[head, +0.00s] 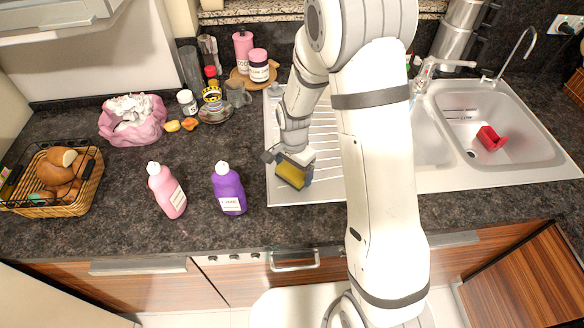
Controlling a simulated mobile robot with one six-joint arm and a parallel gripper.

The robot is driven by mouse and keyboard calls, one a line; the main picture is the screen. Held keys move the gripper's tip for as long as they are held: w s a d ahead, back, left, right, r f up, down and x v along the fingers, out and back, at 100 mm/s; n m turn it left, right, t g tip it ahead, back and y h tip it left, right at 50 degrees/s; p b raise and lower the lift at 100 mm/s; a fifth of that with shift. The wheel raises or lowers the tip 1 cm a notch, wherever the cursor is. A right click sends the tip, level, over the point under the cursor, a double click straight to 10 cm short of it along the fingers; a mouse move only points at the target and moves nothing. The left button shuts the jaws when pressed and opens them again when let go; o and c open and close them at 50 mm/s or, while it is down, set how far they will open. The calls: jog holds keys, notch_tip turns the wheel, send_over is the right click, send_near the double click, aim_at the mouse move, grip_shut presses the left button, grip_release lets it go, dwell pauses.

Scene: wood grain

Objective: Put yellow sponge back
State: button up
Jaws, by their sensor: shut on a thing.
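The yellow sponge (291,174) shows in the head view, yellow with a dark edge at its side. My gripper (283,165) is shut on it and holds it over the left front part of the sink's ridged steel drainboard (325,132). I cannot tell whether the sponge touches the steel. My arm hides part of the drainboard and the left side of the sink.
A purple bottle (229,190) and a pink bottle (167,190) stand left of the gripper. A bread basket (62,180) is at far left. A red object (490,138) lies in the right sink basin (460,110). Dark counter between the bottles and basket is clear.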

aim_at(294, 170)
jog(key=shift+f, duration=0.2)
jog(key=o, duration=0.9)
jog(key=shift+r, duration=0.1)
notch_tip(294, 170, up, 12)
jog(key=b, duration=0.2)
jog(key=s+d+r+n+t, duration=0.1)
jog(key=s+d+r+n, duration=0.2)
jog(key=s, duration=0.3)
jog(key=s+d+r+n+t, duration=0.1)
jog(key=s+d+r+n, duration=0.2)
jog(key=s+r, duration=0.2)
jog(key=s+d+r+n+t, duration=0.1)
jog(key=s+d+r+n, duration=0.2)
jog(key=s, duration=0.5)
jog(key=shift+s+d+r+t, duration=0.25)
jog(key=shift+s+r+t, duration=0.05)
jog(key=shift+s+r, duration=0.1)
jog(key=shift+w, duration=0.1)
